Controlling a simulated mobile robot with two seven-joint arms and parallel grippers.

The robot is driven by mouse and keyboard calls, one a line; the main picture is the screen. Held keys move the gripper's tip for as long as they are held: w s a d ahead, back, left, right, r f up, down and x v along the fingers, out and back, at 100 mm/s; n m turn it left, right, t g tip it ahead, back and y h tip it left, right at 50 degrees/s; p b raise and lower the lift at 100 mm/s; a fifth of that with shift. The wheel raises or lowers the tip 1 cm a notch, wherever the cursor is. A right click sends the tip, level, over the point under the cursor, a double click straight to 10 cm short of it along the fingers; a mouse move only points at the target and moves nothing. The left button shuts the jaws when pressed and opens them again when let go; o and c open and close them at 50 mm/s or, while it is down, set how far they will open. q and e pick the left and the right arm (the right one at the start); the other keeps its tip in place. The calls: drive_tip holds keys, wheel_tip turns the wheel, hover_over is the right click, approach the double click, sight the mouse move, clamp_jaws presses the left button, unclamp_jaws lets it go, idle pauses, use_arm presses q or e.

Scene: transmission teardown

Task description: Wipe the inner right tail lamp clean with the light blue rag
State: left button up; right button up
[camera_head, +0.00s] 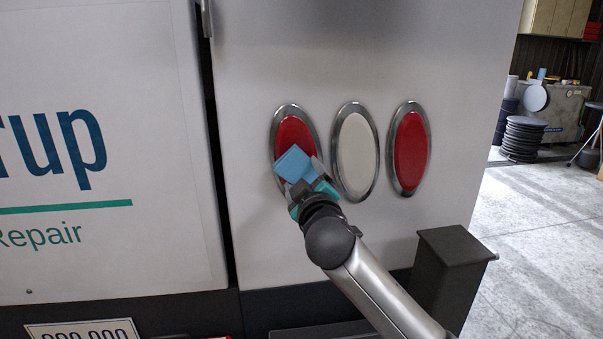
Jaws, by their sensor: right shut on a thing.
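The inner right tail lamp (292,132) is a red oval in a chrome ring, the leftmost of three lamps on the grey vehicle panel. My right gripper (305,182) is shut on the light blue rag (293,163) and holds it over the lower part of this lamp. The rag looks like a small folded square and hides part of the red lens. I cannot tell whether it touches the lens. My left gripper is not in view.
A white oval lamp (355,151) and an outer red lamp (410,150) sit to the right. A dark bumper post (447,270) stands below right. A licence plate (82,331) is at the lower left. Stacked dark discs (523,138) stand far back on open floor.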

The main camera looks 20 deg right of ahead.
wheel_tip(320, 180, down, 7)
drive_tip(key=d+b, duration=0.1)
drive_tip(key=b, duration=0.3)
idle(0.6)
drive_tip(key=shift+s, duration=0.15)
drive_tip(key=shift+p+v, duration=0.7)
drive_tip(key=shift+v, duration=2.2)
drive_tip(key=v, duration=0.3)
drive_tip(key=shift+p, duration=0.4)
